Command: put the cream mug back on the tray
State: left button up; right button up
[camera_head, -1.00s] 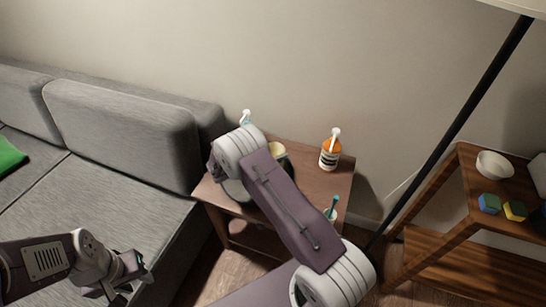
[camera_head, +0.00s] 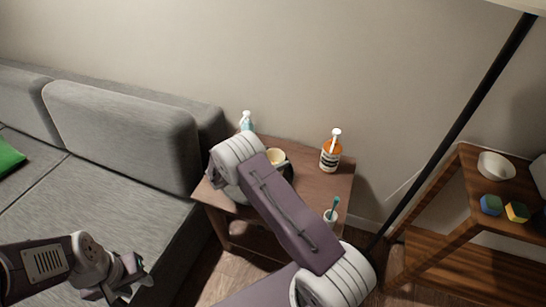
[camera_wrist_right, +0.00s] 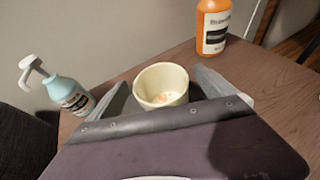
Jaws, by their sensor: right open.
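The cream mug (camera_head: 275,156) is upright near the back of the brown side table (camera_head: 318,188), partly hidden by my right arm in the head view. In the right wrist view the mug (camera_wrist_right: 161,84) stands between the two grey fingers of my right gripper (camera_wrist_right: 163,92). The fingers are apart, one to each side, and I cannot tell whether they touch it. Its lower part is hidden by the gripper body. I cannot make out the tray clearly in either view. My left gripper (camera_head: 128,284) is low at the left, in front of the sofa, with its opening unclear.
A pale blue pump bottle (camera_wrist_right: 70,95) stands left of the mug, an orange bottle (camera_head: 330,154) to the right. A small cup with a teal-handled item (camera_head: 331,215) is near the table's front right. A lamp pole (camera_head: 455,130) and wooden shelf (camera_head: 468,205) stand right, a grey sofa (camera_head: 120,125) left.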

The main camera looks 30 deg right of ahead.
jog(key=p+v, duration=0.2)
jog(key=v, duration=0.9)
jog(key=s+a+r+m+g+y, duration=0.1)
jog(key=s+a+r+m+y, duration=0.1)
jog(key=s+m+y, duration=0.4)
jog(key=s+a+r+m+g+y, duration=0.1)
jog(key=s+m+y, duration=0.6)
jog(key=s+m, duration=0.9)
jog(key=shift+s+a+r+g, duration=0.4)
jog(key=shift+a+r, duration=0.15)
jog(key=shift+a, duration=0.35)
